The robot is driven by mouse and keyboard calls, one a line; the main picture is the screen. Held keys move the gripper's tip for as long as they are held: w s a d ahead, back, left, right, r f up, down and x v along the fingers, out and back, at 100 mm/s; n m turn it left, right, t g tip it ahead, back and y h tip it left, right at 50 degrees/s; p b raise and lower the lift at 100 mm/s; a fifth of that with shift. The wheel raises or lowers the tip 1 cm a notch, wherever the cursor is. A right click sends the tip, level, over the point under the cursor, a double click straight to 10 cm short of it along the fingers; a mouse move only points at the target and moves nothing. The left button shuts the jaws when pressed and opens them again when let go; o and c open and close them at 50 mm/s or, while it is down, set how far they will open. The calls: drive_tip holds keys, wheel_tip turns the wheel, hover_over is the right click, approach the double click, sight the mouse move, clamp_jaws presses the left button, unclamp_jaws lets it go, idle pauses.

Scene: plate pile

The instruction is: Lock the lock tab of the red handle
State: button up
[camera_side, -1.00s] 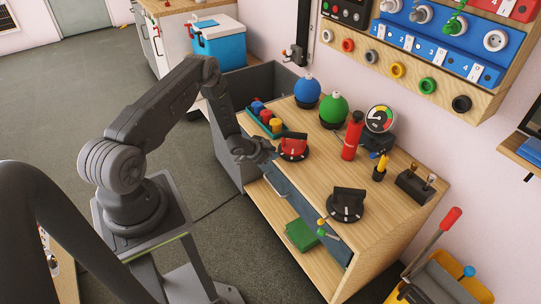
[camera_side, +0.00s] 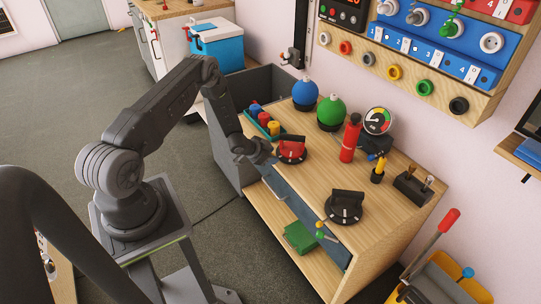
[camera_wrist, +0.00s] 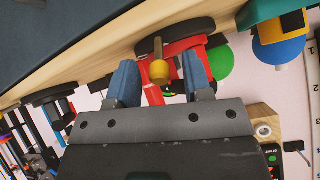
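The red handle (camera_side: 291,149) sits on a round black base at the front edge of the wooden bench top. In the wrist view the red handle (camera_wrist: 182,50) lies beyond my fingers. Its lock tab (camera_wrist: 160,70), a brass-coloured piece with a rounded end, sticks out toward my gripper. My gripper (camera_wrist: 160,68) is open, with a blue finger on each side of the tab in the picture and a gap to both. I cannot tell how deep the tab sits between them. In the side view my gripper (camera_side: 269,159) is just left of the handle's base; the tab cannot be made out there.
A black knob (camera_side: 345,206) sits farther right on the bench (camera_side: 310,185). Behind the red handle stand a red cylinder (camera_side: 350,138), a green ball (camera_side: 331,111) and a blue ball (camera_side: 305,93). A tray (camera_side: 276,135) of coloured pegs is close to the handle's upper left.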

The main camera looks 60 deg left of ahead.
drive_tip(key=v, duration=1.4)
drive_tip(key=shift+w, duration=0.1)
